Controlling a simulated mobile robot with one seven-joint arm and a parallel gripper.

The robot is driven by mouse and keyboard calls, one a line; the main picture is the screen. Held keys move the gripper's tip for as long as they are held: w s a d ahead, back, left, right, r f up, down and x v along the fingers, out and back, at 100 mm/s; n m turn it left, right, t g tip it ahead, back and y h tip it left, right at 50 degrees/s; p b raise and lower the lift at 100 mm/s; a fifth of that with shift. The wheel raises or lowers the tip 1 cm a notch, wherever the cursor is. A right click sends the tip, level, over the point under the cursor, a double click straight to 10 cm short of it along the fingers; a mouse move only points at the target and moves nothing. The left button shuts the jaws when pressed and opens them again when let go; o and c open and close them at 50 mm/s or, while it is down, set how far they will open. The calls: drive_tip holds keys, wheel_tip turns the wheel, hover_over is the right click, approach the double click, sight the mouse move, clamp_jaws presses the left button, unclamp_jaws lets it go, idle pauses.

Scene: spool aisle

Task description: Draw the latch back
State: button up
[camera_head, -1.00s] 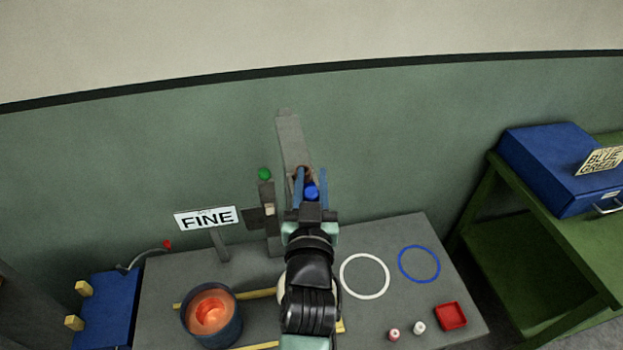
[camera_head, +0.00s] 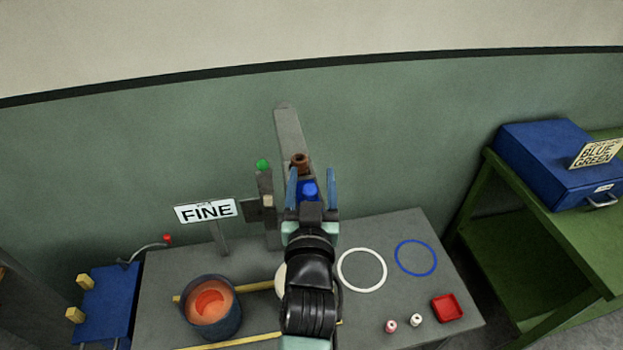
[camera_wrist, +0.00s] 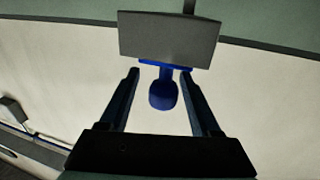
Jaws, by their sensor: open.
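A blue knob (camera_head: 309,190) on a short stem sits between the two fingers of my gripper (camera_head: 312,174) in the head view. In the wrist view the knob (camera_wrist: 162,96) hangs from a grey plate (camera_wrist: 168,40) with a blue edge. The fingers of my gripper (camera_wrist: 160,76) stand apart on either side of it, with pale gaps on both sides. The gripper is open and empty. I cannot tell for certain which part is the latch. A brown knob (camera_head: 300,160) shows just beyond the fingers, in front of a tall grey upright (camera_head: 289,130).
A post with a green knob (camera_head: 263,165) stands close left of my gripper, beside the FINE sign (camera_head: 207,211). A dark blue pot (camera_head: 213,328) with orange contents stands front left. White (camera_head: 361,270) and blue (camera_head: 416,258) rings and a red tray (camera_head: 447,308) are on the right.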

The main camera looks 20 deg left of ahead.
drive_tip(key=shift+s+a, duration=0.1)
drive_tip(key=shift+s+f, duration=0.1)
drive_tip(key=shift+s, duration=0.15)
drive_tip(key=b+v, duration=0.5)
drive_tip(key=v, duration=0.7)
drive_tip(key=shift+d, duration=0.25)
drive_tip(key=shift+s, duration=0.1)
drive_tip(key=w+d+r+m+t+h, duration=0.1)
drive_tip(key=w+d+r+t, duration=0.15)
drive_tip(key=r, duration=0.65)
drive_tip(key=w+d+r+t, duration=0.1)
drive_tip(key=d+r+t, duration=0.15)
drive_tip(key=r, duration=0.75)
drive_tip(key=s+d+r+m+t+h, duration=0.1)
drive_tip(key=s+d+r+t+h, duration=0.1)
drive_tip(key=r, duration=0.8)
drive_tip(key=s+d+r+m+t+h, duration=0.2)
drive_tip(key=s+d+r+t+h, duration=0.1)
drive_tip(key=r, duration=0.7)
drive_tip(key=shift+s+d+t, duration=0.3)
drive_tip(key=shift+s+d, duration=0.35)
drive_tip(key=shift+d, duration=0.55)
